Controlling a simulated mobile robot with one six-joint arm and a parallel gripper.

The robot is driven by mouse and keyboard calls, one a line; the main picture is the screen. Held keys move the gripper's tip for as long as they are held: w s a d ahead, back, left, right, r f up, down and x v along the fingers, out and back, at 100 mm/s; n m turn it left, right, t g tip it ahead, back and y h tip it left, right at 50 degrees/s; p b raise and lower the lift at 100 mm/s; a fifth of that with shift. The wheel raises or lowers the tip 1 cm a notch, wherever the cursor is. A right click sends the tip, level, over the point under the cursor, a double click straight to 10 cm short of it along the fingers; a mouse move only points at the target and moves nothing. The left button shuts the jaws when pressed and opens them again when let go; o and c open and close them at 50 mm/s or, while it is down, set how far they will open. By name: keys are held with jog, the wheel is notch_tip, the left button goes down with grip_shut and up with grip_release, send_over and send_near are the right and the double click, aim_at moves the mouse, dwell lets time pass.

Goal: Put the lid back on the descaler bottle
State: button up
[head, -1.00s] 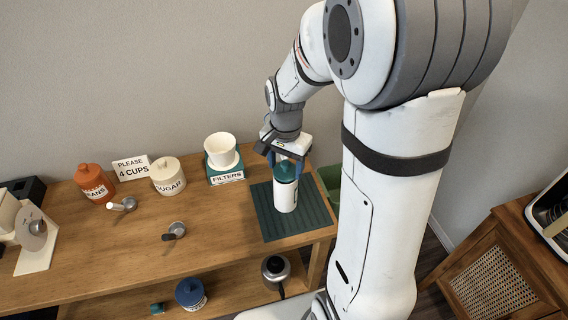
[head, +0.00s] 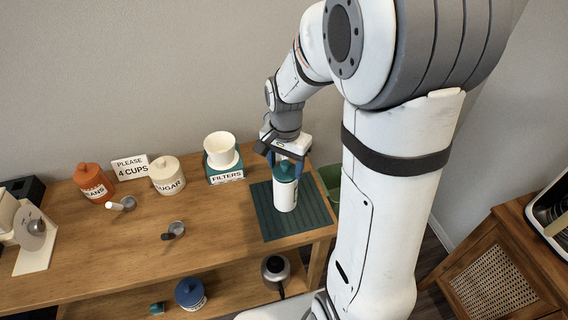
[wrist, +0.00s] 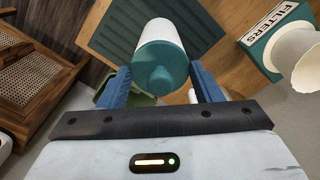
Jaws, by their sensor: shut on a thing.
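The white descaler bottle (head: 286,196) stands upright on the dark green ribbed mat (head: 261,211) near the right end of the counter. Its teal lid (head: 286,171) is at the bottle's top, in line with it; I cannot tell if it is fully seated. My gripper (head: 285,164) points down from above and is shut on the lid, one blue finger at each side. In the wrist view, the lid (wrist: 161,70) with its round knob lies between the fingers (wrist: 160,80), and the white bottle body (wrist: 160,30) shows beyond it.
A filter box (head: 226,173) with a white cup stands left of the mat. Sugar (head: 168,177) and beans (head: 92,184) jars, a sign and scoops are farther left. A green bin (head: 332,184) is beyond the counter's right end.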

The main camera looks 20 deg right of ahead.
jog(key=o, duration=1)
jog(key=shift+o, duration=0.7)
jog(key=shift+o, duration=1.3)
jog(key=shift+r+p, duration=2.65)
jog(key=shift+r, duration=0.9)
jog(key=shift+c, duration=0.2)
grip_shut()
